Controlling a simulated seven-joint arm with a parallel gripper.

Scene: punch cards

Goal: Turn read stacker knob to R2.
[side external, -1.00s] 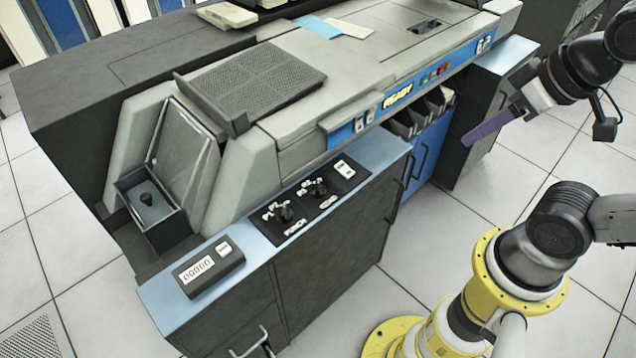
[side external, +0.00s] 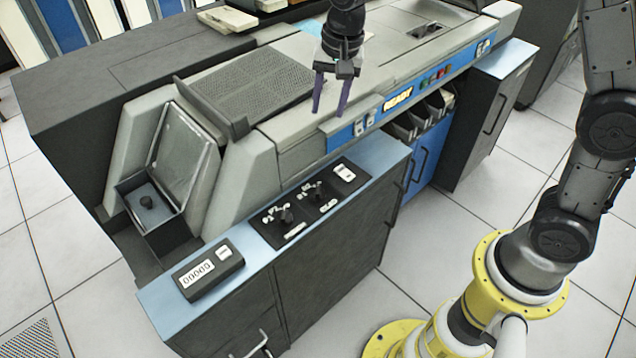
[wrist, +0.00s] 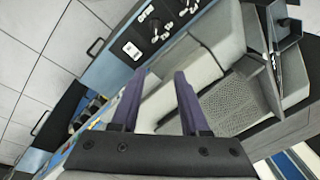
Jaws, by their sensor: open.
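A black control panel (side external: 262,228) with two dark knobs is set in the blue ledge at the machine's front. The right-hand knob (side external: 316,191), beside a white switch, appears to be the read stacker knob; its label and pointer are too small to read surely. It also shows in the wrist view (wrist: 156,34). The left-hand knob (side external: 286,215) has a label that looks like PUNCH. My gripper (side external: 330,110) is open and empty, its purple fingers pointing down above the machine's grey top, behind and above the panel. In the wrist view the fingers (wrist: 155,78) stand apart with nothing between.
A counter box (side external: 208,270) sits left on the ledge. A raised ribbed grey plate (side external: 250,85) and a clear-sided hopper (side external: 180,160) stand left of my gripper. A blue strip with a READY light (side external: 398,98) runs along the front.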

